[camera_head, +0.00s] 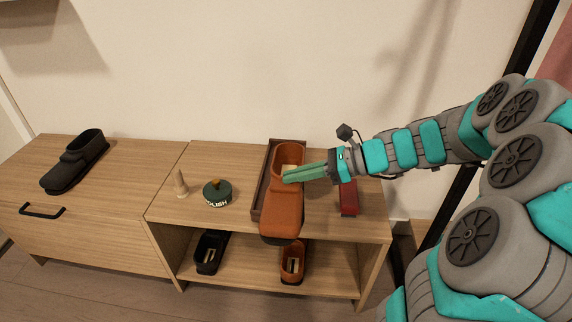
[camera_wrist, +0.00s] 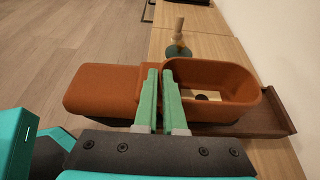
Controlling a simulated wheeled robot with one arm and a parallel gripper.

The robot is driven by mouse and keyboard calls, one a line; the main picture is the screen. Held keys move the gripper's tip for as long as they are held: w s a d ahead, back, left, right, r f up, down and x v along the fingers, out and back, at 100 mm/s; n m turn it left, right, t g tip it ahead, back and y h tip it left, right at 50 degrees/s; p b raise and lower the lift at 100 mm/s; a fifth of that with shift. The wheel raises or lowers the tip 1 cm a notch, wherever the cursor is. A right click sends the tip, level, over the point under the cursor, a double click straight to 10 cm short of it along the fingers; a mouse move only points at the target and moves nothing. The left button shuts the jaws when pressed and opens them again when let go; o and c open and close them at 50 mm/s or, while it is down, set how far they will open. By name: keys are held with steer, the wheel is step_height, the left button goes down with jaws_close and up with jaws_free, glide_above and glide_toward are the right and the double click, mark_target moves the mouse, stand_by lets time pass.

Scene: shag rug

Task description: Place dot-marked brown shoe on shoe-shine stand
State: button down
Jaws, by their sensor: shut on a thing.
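An orange-brown shoe (camera_head: 282,215) is over a dark brown open-topped stand (camera_head: 258,195) on the low cabinet. Its toe points toward the front edge and its heel toward the wall. In the wrist view, the shoe (camera_wrist: 103,92) shows a pale patch with a dark dot inside its opening. The stand (camera_wrist: 272,118) shows beside and beyond the heel. My gripper (camera_head: 292,175) is shut on the shoe's side wall at the front of the opening; it also shows in the wrist view (camera_wrist: 152,78). I cannot tell whether the shoe's sole touches the stand.
A polish tin (camera_head: 217,194) and a wooden cone (camera_head: 181,184) stand left of the stand. A red object (camera_head: 348,198) is to its right. A black shoe (camera_head: 76,162) sits on the left cabinet. A black shoe (camera_head: 210,252) and a brown shoe (camera_head: 292,262) are on the lower shelf.

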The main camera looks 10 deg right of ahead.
mark_target(289, 159)
steer(key=w, duration=0.4)
steer(key=w+d+f, duration=0.1)
steer(key=w, duration=0.7)
steer(key=shift+d+f, duration=0.15)
steer(key=shift+d, duration=0.05)
steer(key=shift+w+d, duration=0.1)
steer(key=shift+w, duration=0.85)
step_height(289, 159, down, 4)
steer(key=shift+r, duration=0.2)
steer(key=c, duration=1)
jaws_free()
